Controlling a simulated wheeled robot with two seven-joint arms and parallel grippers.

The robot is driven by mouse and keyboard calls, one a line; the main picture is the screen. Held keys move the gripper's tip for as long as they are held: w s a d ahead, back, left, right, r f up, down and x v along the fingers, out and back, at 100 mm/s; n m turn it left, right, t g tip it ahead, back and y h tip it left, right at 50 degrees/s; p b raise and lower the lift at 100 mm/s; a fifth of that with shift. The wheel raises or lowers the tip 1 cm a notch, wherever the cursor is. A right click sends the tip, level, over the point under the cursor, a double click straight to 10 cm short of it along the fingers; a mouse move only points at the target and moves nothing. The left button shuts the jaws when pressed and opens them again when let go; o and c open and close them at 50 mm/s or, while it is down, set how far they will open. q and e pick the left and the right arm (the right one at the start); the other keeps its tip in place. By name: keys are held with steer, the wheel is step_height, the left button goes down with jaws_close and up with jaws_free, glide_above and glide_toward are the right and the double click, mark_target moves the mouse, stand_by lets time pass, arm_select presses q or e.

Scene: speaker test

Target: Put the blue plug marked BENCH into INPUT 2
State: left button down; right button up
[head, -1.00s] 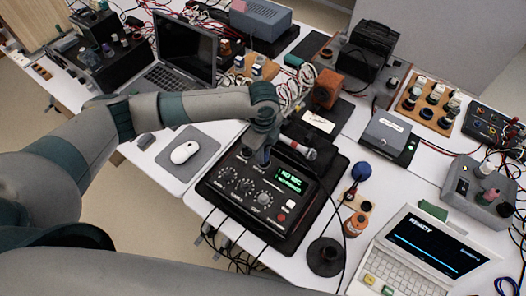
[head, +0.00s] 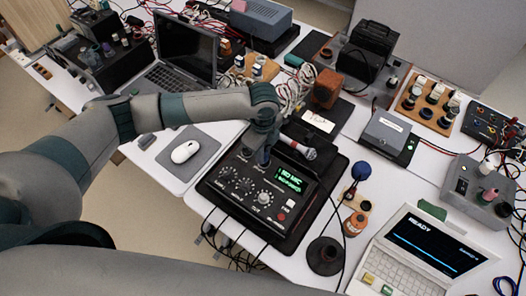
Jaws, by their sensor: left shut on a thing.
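My left gripper (head: 264,146) comes in from the left and points down over the back edge of a black audio unit (head: 311,193). It is shut on a small dark blue thing, which I take to be the blue plug (head: 263,157); its BENCH marking cannot be read. The plug is at or just above the unit's back part. The arm hides much of that area, so I cannot tell which socket it is at or whether it is in one. The INPUT 2 label is not readable. The unit has knobs and a lit green display (head: 290,179). My right gripper is out of view.
A microphone (head: 308,153) lies at the unit's back right. A mouse (head: 185,152) on a grey pad and a laptop (head: 187,48) are to the left.

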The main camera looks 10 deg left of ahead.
arm_select(q)
steer(key=shift+f, duration=0.15)
steer(key=c, duration=1.5)
jaws_free()
steer(key=shift+c, duration=0.2)
steer(key=shift+r, duration=0.2)
steer(key=shift+r+b, duration=0.3)
steer(key=shift+r, duration=0.3)
step_height(320, 180, up, 16)
steer(key=b, duration=0.3)
steer(key=shift+b, duration=0.4)
steer(key=shift+s+f, duration=0.1)
steer(key=shift+f, duration=0.05)
